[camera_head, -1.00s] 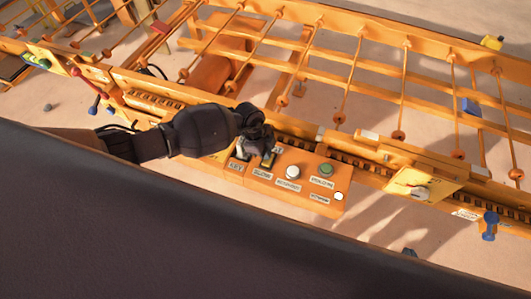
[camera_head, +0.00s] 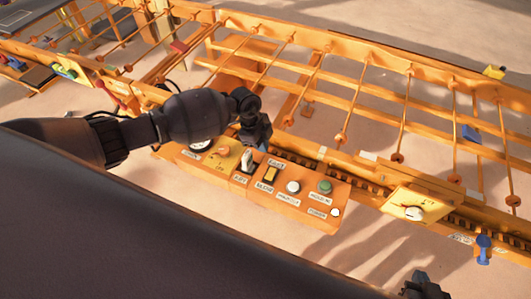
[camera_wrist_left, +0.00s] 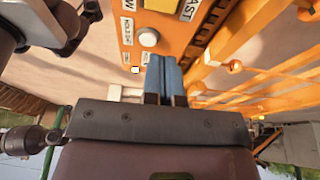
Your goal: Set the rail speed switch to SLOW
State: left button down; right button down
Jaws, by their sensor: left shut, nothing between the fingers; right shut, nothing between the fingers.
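The rail speed switch (camera_head: 270,174) is a yellow rocker on the orange control box, with a FAST label above it and a SLOW label below. I cannot tell which end is pressed in. Its yellow edge (camera_wrist_left: 160,4) shows at the top of the left wrist view, between the cut-off labels. My left gripper (camera_head: 258,143) is over the box's back edge, just behind the switch and apart from it. Its blue fingers (camera_wrist_left: 163,75) are together and empty. My right gripper (camera_head: 422,286) is partly visible at the bottom right, far from the box.
Beside the switch are a white lever (camera_head: 247,161), a white button (camera_head: 293,187) and a green button (camera_head: 325,186). A yellow panel with a round dial (camera_head: 414,213) stands to the right. Orange rails with thin rods (camera_head: 405,110) run behind the box.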

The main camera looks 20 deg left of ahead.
pick_arm(q)
jog(key=shift+v, duration=0.8)
pick_arm(e)
jog(key=shift+r, duration=0.1)
